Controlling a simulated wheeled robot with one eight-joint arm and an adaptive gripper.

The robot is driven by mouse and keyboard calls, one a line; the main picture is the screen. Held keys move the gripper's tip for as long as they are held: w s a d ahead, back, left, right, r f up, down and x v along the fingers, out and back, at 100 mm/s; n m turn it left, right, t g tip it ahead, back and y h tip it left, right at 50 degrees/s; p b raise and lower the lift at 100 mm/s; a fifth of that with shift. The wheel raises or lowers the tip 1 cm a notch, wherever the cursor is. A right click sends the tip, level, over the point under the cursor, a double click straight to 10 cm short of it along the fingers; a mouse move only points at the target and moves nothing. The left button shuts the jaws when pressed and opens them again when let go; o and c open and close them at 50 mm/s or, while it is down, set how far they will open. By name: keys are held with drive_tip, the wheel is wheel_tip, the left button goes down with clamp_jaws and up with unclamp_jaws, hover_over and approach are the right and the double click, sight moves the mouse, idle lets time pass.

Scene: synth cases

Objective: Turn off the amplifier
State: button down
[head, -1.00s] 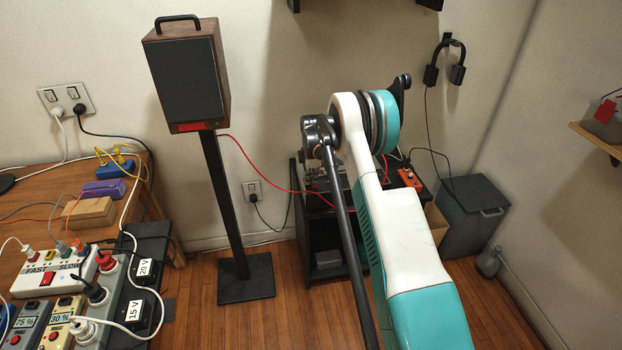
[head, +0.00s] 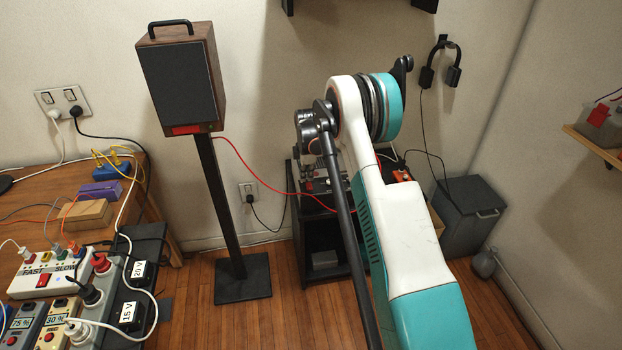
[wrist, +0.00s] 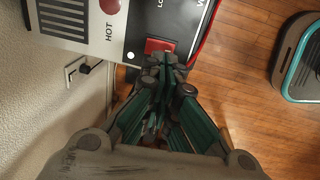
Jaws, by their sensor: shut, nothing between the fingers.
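In the wrist view a panel with a white face and black sections (wrist: 120,22), marked HOT, lies at the upper left; I take it to be the amplifier. It has a round dark red knob or button and a red rocker switch (wrist: 159,45). My gripper (wrist: 163,62) is shut and empty, its fingertips right at the lower edge of the red switch. I cannot tell whether they touch it. The switch's position is not clear. In the head view my arm hides most of the black stand (head: 320,240) and what is on it.
A speaker (head: 183,78) stands on a black pole left of my arm, with a red cable (head: 262,182) running to the stand. A wooden table (head: 158,215) with power strips is at the left.

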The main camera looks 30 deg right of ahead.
wheel_tip(320, 180, up, 10)
drive_tip(key=s+p, duration=0.1)
drive_tip(key=p, duration=0.2)
drive_tip(key=shift+a, duration=0.2)
drive_tip(key=shift+s, duration=0.1)
